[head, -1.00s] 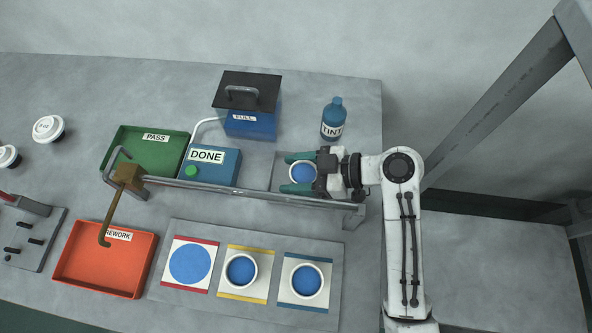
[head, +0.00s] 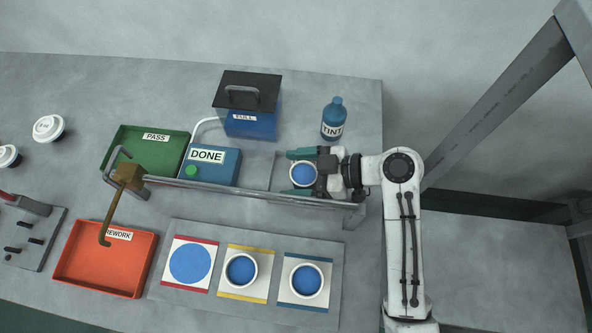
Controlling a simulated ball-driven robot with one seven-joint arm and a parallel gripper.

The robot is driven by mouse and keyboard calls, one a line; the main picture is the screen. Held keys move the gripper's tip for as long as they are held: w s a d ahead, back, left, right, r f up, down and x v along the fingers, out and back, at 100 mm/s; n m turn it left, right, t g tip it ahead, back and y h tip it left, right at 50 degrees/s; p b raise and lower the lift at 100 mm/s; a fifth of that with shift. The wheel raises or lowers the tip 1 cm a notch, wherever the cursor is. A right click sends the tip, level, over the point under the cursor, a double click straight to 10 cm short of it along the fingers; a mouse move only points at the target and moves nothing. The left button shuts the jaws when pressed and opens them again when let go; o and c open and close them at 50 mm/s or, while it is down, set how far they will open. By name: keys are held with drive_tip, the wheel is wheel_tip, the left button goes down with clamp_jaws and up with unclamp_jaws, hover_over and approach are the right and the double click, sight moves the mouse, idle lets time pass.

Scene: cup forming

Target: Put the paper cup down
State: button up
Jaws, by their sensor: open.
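A white paper cup (head: 303,174) with a blue inside stands upright in a shallow grey bay behind the metal rail. My gripper (head: 300,172) is open around it, one teal finger behind the cup and one in front. Both fingers look apart from the cup wall, and the cup's right side is partly hidden by the gripper. Two similar cups stand on the front mat: one on the yellow-edged card (head: 229,291), one on the blue-edged card (head: 288,302). The red-edged card (head: 180,286) shows only a blue disc.
The grey rail (head: 240,192) runs in front of the bay. A TINT bottle (head: 333,118) stands close behind my gripper. The DONE box (head: 222,165), blue FULL bin (head: 255,122), green PASS tray (head: 117,150) and orange REWORK tray (head: 85,262) lie to the left.

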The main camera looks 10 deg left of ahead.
drive_tip(key=v, duration=0.7)
drive_tip(key=shift+d+b, duration=0.25)
drive_tip(key=shift+b, duration=0.15)
drive_tip(key=shift+r, duration=0.1)
